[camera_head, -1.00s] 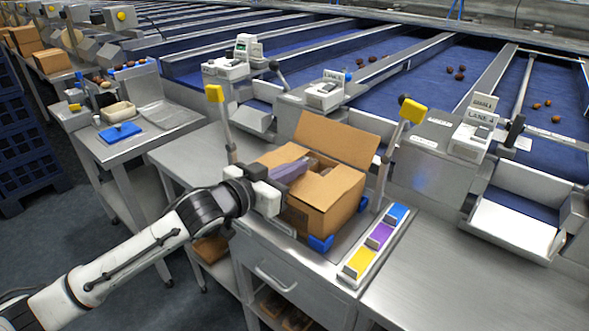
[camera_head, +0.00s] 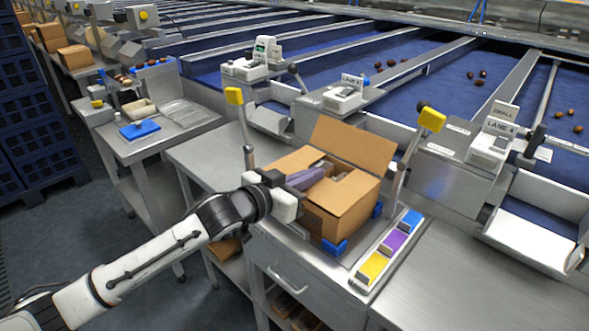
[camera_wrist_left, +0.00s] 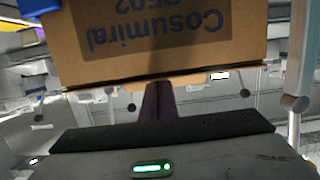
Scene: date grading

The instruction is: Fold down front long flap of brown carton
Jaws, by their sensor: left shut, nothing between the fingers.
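The open brown carton (camera_head: 345,212) sits on the steel bench. Its back long flap (camera_head: 352,149) stands up and leans back. A flap on its right part (camera_head: 347,196) lies about level over the opening, and another (camera_head: 288,161) shows at the left. My left gripper (camera_head: 316,175) is at the carton's front top edge, with its shut purple-grey fingers over the opening; I cannot tell whether they touch cardboard. They also show in the left wrist view (camera_wrist_left: 156,100), beside the carton's printed wall (camera_wrist_left: 160,45). My wrist hides part of the front side and front flap. My right gripper is not in view.
Blue corner stops (camera_head: 334,248) hold the carton. A rack of yellow, purple and blue blocks (camera_head: 393,249) lies to its right. Posts with yellow heads (camera_head: 432,119) (camera_head: 234,96) stand on both sides. The bench at the lower right (camera_head: 470,285) is clear.

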